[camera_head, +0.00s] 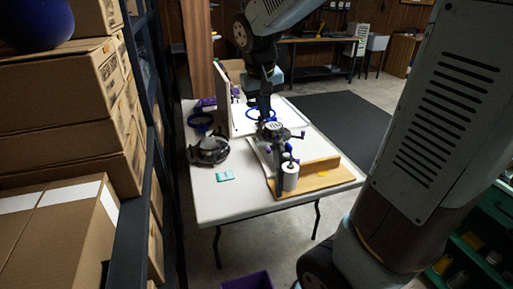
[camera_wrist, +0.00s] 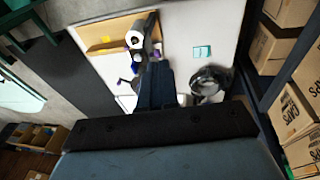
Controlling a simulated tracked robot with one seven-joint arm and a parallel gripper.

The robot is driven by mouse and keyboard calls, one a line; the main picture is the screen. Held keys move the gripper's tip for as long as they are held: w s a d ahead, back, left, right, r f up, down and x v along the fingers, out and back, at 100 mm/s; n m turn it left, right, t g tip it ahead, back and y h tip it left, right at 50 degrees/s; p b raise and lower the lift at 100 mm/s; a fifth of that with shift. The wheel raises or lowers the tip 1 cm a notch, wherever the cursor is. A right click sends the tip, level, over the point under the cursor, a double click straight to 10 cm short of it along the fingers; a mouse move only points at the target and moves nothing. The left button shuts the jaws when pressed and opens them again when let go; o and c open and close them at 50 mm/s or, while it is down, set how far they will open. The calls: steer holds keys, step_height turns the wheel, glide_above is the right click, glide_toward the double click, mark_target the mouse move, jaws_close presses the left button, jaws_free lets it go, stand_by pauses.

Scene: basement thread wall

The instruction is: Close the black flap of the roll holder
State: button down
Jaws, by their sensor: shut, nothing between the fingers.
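The roll holder stands on a wooden board (camera_head: 310,181) on the white table, with a white roll (camera_head: 290,178) at its near end. In the wrist view the roll (camera_wrist: 133,39) shows end-on beside a dark grey part (camera_wrist: 151,30). I cannot tell for sure which dark part is the black flap or how far it is open. My gripper (camera_head: 267,118) points down over the table, behind the roll, close to the holder's dark parts. It is shut and empty. In the wrist view its dark fingers (camera_wrist: 157,72) hide part of the holder.
A dark headset-like object (camera_head: 209,150) and a teal packet (camera_head: 225,175) lie on the white table (camera_head: 225,205), left of the board. A white upright panel (camera_head: 222,92) and blue rings stand behind. Cardboard boxes (camera_head: 75,125) on a shelf crowd the left side.

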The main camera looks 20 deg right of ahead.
steer(key=w+a+f+g+h, duration=0.25)
steer(key=w+a+f, duration=0.25)
steer(key=w+f, duration=0.55)
steer(key=d+f, duration=0.7)
steer(key=f, duration=0.2)
steer(key=shift+w+d+t, duration=0.2)
steer(key=shift+d+t, duration=0.05)
steer(key=shift+t, duration=0.1)
